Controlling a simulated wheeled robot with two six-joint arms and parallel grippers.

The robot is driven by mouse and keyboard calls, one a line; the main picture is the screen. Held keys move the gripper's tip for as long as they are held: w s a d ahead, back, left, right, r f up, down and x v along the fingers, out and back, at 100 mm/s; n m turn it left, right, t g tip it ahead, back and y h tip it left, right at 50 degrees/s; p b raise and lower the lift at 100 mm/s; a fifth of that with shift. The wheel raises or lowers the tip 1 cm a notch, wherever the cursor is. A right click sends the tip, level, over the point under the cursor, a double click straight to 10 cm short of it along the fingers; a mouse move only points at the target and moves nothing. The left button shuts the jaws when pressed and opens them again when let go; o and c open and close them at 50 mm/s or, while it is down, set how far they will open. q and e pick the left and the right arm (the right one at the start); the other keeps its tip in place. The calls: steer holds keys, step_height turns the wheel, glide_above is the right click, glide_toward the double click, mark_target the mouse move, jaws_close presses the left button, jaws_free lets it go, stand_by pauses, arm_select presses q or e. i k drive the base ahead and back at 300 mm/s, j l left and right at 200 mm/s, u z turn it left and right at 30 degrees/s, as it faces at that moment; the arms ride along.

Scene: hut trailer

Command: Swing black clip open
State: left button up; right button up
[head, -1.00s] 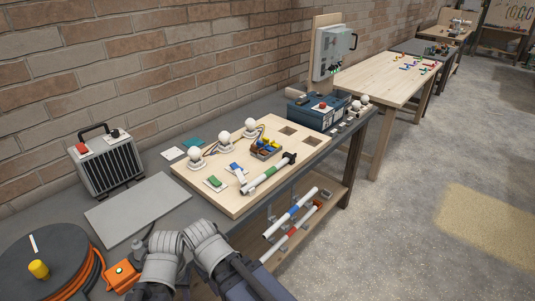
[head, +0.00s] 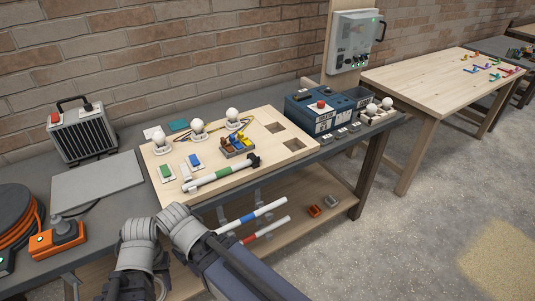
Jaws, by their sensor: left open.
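A black clip-like piece (head: 254,160) shows at the far right end of a white tube with a green band (head: 222,174), which lies along the front of the wooden board. It is small, and I cannot tell whether it is swung open or closed. The grey joints of my left arm (head: 178,222) are at the bottom, in front of the bench and well short of the clip. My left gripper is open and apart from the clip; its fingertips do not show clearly. My right gripper is not in view.
The wooden board (head: 292,155) carries white bulbs and a small tray of coloured parts (head: 236,146). A blue box with a red button (head: 322,112) stands to its right. Tubes with blue and red bands show below the bench edge. Floor at right is clear.

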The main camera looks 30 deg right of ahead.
mark_target(253, 157)
steer(key=k+l, duration=0.1)
steer(key=l, duration=0.3)
steer(key=k+l, duration=0.1)
steer(key=l, duration=0.35)
steer(key=k+l, duration=0.1)
steer(key=l, duration=0.3)
steer(key=k+l+u, duration=0.1)
steer(key=l, duration=0.3)
steer(key=k+l, duration=0.1)
steer(key=l, duration=0.35)
steer(key=k+l, duration=0.1)
steer(key=l, duration=0.3)
